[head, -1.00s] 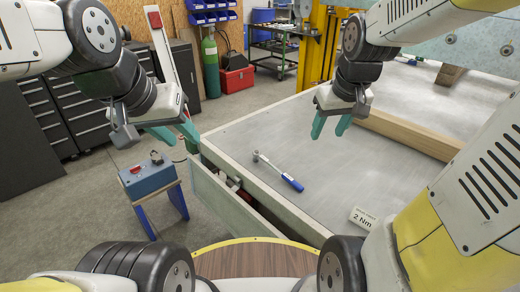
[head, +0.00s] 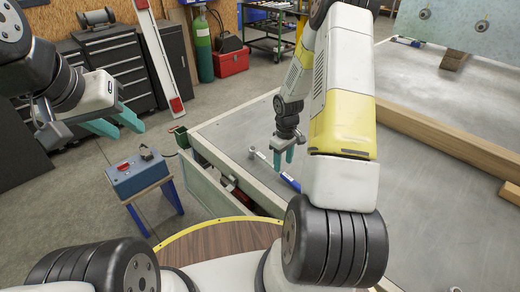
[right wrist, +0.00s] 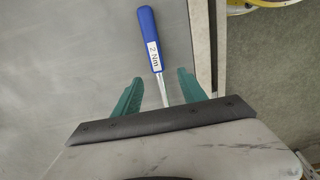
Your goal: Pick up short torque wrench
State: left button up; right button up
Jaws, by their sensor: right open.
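The short torque wrench (head: 291,183) lies on the grey table top, partly hidden behind my right gripper. In the right wrist view its blue handle (right wrist: 149,35), labelled "2 Nm", points away from the gripper. Its metal shaft runs between the two teal fingers, and its head end is hidden behind the gripper body. My right gripper (head: 284,160) is open, pointing down over the shaft; it also shows in the right wrist view (right wrist: 157,92). I cannot tell how far above the table the fingertips are. My left gripper (head: 125,123) is open and empty, out over the floor.
The table's raised pale edge (right wrist: 203,45) runs close beside the wrench. An open drawer (head: 205,180) hangs off that side. A wooden beam (head: 450,140) lies across the table. A blue box (head: 137,177) sits on a small stand at the left. The table middle is clear.

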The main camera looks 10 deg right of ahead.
aim_at(283, 173)
notch_tip(283, 173, down, 6)
jog(key=shift+w+d+f, duration=0.15)
jog(key=shift+c, duration=0.2)
grip_shut()
dwell(1.4)
